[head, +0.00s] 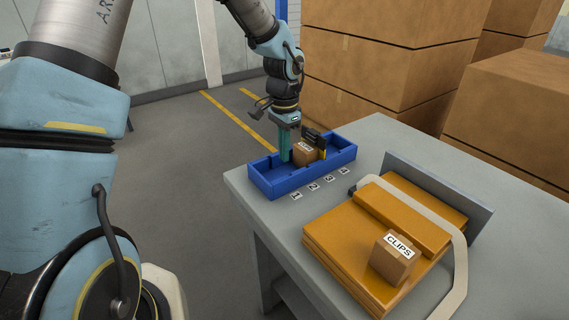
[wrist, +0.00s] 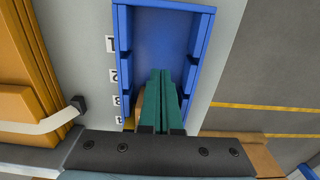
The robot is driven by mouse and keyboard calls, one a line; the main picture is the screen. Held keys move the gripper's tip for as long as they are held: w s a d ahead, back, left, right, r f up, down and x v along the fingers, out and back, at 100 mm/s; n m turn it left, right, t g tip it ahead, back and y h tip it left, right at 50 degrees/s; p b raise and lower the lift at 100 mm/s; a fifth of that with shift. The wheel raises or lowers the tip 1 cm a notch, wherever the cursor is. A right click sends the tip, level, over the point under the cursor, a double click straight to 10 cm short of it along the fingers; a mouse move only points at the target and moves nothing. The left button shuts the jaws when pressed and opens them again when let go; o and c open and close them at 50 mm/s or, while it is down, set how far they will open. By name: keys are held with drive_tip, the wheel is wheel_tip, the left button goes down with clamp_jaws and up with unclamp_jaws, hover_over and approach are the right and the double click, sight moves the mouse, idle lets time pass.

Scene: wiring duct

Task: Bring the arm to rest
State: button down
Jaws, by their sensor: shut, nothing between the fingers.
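My gripper (head: 285,158) points down at the left part of the blue duct tray (head: 265,183), with its teal fingers shut together and nothing between them. In the head view the fingertips are low, in front of or inside the tray's left half; I cannot tell if they touch it. A small brown box (head: 305,153) with a white label stands in the tray just right of the fingers. A black and yellow item (head: 318,143) is beside it. The wrist view shows the shut fingers (wrist: 163,73) over the tray (wrist: 155,30), whose end by label 1 is empty.
The tray lies on a grey table (head: 265,215), with number labels (head: 313,185) along its front. Nearer stand orange-brown stacked boards (head: 340,245) with a pale strap (head: 460,270), a box marked CLIPS (head: 394,260) and a grey panel (head: 440,190). Large cartons (head: 370,60) rise behind.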

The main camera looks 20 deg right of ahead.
wheel_tip(320, 180, up, 6)
drive_tip(key=shift+a+f+b, duration=0.1)
drive_tip(key=shift+f+b, duration=0.05)
drive_tip(key=shift+b, duration=0.35)
drive_tip(key=w+a+n, duration=0.2)
drive_tip(key=a+n, duration=0.4)
drive_tip(key=a, duration=0.9)
drive_tip(key=s+a+n, duration=0.3)
drive_tip(key=a+n, duration=0.1)
drive_tip(key=a, duration=0.5)
drive_tip(key=s+a+n+t, duration=0.1)
drive_tip(key=s+a+n, duration=0.3)
drive_tip(key=a, duration=0.5)
drive_tip(key=shift+a+r+n+t, duration=0.2)
drive_tip(key=shift+r+n+t, duration=0.1)
drive_tip(key=shift+n, duration=0.1)
